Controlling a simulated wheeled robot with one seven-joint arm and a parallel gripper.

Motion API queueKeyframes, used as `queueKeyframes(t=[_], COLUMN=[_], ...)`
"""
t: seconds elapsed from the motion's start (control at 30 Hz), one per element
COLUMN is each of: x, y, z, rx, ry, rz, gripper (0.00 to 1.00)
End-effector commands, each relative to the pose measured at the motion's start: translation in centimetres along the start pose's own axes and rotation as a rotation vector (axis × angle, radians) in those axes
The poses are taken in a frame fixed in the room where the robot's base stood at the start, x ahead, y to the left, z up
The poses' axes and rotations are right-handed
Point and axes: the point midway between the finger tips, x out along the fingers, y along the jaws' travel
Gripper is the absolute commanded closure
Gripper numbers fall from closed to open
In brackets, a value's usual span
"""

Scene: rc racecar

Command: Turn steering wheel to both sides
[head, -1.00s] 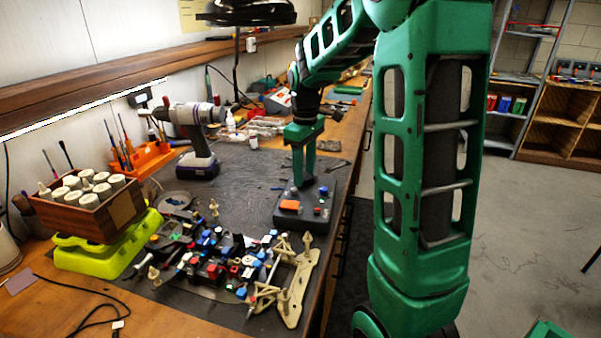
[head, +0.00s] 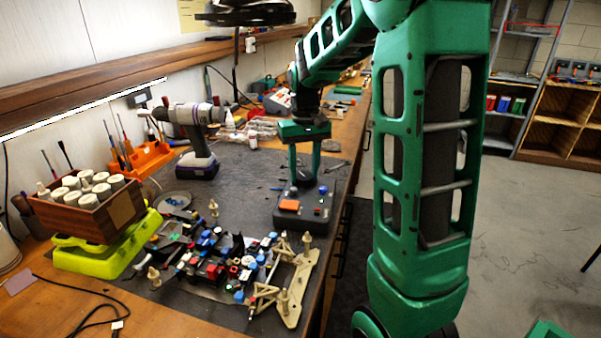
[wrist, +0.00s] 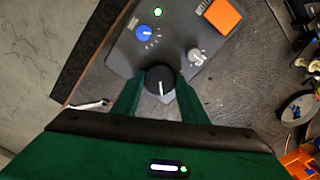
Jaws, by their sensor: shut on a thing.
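A dark grey control box (head: 290,215) sits on the bench near its right edge. In the wrist view the box (wrist: 122,58) carries a black round knob (wrist: 160,76) with a white pointer line, which points toward my palm. My gripper (wrist: 159,84) is shut on this knob, one green finger on each side. In the head view my gripper (head: 304,180) reaches down onto the far end of the box, and its fingers partly hide the knob. The RC car chassis (head: 212,262), with beige front suspension arms (head: 296,288), lies on a dark mat in front of the box.
On the box are an orange block (wrist: 222,15), a blue knob (wrist: 144,33) and a grey knob (wrist: 197,57). A drill (head: 195,140), a wooden box of white bottles (head: 90,200) and a yellow-green case (head: 100,260) stand left. The mat beyond the box is mostly clear.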

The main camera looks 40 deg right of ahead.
Motion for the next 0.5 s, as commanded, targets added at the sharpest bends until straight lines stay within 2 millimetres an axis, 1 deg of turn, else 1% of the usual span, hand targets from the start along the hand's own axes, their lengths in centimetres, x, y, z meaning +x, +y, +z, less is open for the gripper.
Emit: queueKeyframes(t=[0.2, 0.5], x=[-0.05, -0.05], y=[0.00, -0.02], z=[-0.02, -0.03], rx=[0.051, 0.062], ry=[0.001, 0.001], rz=[0.000, 0.000], gripper=[0.83, 0.83])
